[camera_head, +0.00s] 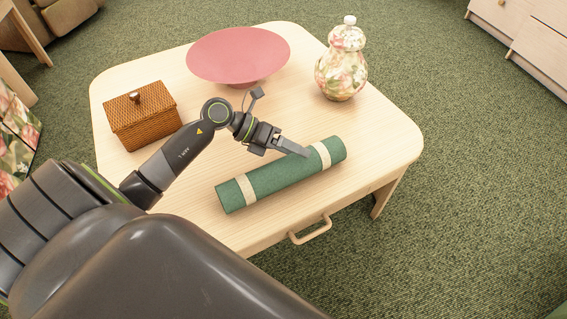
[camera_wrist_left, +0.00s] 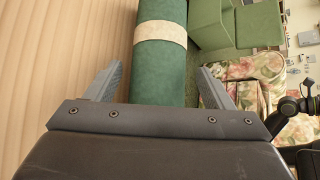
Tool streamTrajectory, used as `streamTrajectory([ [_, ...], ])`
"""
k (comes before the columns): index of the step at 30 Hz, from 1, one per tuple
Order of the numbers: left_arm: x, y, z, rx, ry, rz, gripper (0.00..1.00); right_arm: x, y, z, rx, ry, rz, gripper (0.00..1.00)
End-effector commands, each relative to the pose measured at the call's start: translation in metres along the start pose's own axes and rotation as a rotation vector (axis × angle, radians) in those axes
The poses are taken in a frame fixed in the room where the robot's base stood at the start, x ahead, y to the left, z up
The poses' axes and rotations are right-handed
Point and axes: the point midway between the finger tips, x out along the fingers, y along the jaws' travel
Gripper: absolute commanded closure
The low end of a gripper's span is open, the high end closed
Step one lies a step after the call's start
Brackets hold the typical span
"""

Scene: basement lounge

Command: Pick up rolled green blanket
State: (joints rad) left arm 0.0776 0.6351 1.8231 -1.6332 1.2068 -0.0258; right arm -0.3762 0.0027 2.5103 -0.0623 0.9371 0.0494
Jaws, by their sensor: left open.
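The rolled green blanket (camera_head: 280,177) lies on the light wooden table (camera_head: 200,220), with a beige band near each end. My left gripper (camera_head: 300,149) is at the blanket's far side, toward its right end, in the head view. In the left wrist view the blanket (camera_wrist_left: 160,70) runs up between the two open fingers (camera_wrist_left: 160,85), with one beige band showing. Gaps show between the blanket and both fingertips. The near part of the blanket is hidden behind the gripper body.
A woven box (camera_head: 143,117) with a knob stands at the left of the table. A wide pink bowl (camera_head: 238,55) is at the back and a floral lidded jar (camera_head: 341,62) at the back right. The table's right front corner is clear.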

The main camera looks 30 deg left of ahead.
Motion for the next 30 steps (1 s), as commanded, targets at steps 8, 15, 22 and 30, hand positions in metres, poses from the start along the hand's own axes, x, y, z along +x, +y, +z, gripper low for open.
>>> streamTrajectory([
  [8,0.019,0.001,0.000,0.000,0.000,0.001,0.24,-0.005,-0.001,0.001,-0.015,0.019,0.026,0.64],
  [15,0.019,0.001,0.000,-0.001,0.000,0.001,0.35,-0.004,-0.001,0.001,-0.015,0.018,0.025,0.64],
  [22,0.019,0.001,0.000,-0.001,0.000,0.001,0.65,-0.004,-0.001,0.001,-0.015,0.017,0.021,0.64],
  [30,0.017,-0.002,0.002,0.000,0.000,0.000,0.66,-0.002,-0.001,0.001,-0.014,0.015,0.021,0.64],
])
